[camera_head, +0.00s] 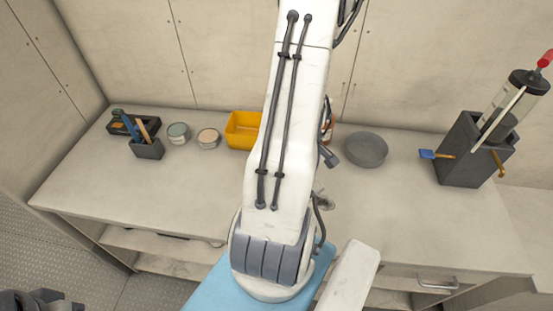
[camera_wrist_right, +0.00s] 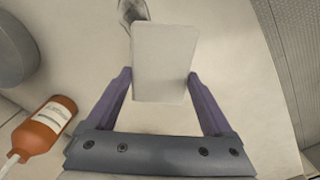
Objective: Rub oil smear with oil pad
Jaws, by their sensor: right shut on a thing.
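The pale, flat oil pad (camera_wrist_right: 163,60) is held between the purple fingers of my right gripper (camera_wrist_right: 162,82) in the right wrist view. A dark, streaky grey patch, apparently the oil smear (camera_wrist_right: 130,9), shows just beyond the pad's far edge on the pale worktop. The pad may hide part of it. I cannot tell whether the pad touches the worktop. A small grey patch shows beside the arm (camera_head: 322,201). My left gripper's fingers do not show.
On the worktop (camera_head: 430,225) are a grey round dish (camera_head: 366,150), a yellow bin (camera_head: 242,131), two small tins (camera_head: 178,133), a dark tool holder (camera_head: 147,149) and, at right, a dark container (camera_head: 468,155). The right front is clear.

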